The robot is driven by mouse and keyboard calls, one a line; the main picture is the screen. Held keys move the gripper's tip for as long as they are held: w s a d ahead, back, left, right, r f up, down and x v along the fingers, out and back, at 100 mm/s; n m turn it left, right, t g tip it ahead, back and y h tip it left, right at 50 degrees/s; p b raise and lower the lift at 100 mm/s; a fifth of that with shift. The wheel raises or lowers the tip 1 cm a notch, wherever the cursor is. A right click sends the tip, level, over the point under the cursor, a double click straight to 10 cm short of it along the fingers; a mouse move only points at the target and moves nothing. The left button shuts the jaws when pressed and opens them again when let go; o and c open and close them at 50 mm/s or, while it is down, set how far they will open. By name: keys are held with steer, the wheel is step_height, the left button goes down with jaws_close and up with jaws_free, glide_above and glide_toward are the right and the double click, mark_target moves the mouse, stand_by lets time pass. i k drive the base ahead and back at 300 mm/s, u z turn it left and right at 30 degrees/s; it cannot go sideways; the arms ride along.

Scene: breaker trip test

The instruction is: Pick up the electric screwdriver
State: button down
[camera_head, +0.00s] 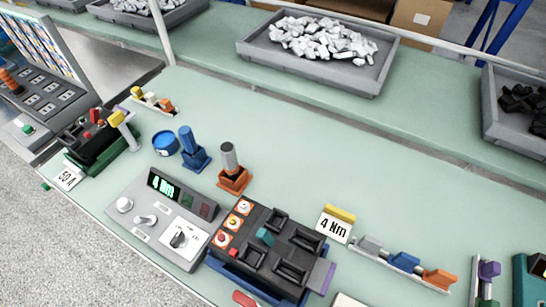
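No electric screwdriver can be made out for certain. Two upright tool-like cylinders stand in small holders on the green bench top (300,140). One is a blue cylinder (187,139) in a dark blue holder (196,158). To its right is a grey cylinder (229,158) in an orange holder (234,181). Either could be the screwdriver; its shape is too small to tell. A red object (243,299) is cut off at the bottom edge. My gripper is not in view.
A grey control box (170,222) with a lit "4 Nm" display stands before the holders, beside a black fixture (275,248) with buttons. A blue round container (165,143) sits left. A grey tray (375,84) of white parts is behind. The bench centre-right is clear.

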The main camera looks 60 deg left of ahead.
mark_target(227, 149)
steer(key=u, duration=2.25)
steer(key=k, duration=1.2)
steer(key=u, duration=0.8)
steer(key=i, duration=1.45)
steer(key=z, duration=0.8)
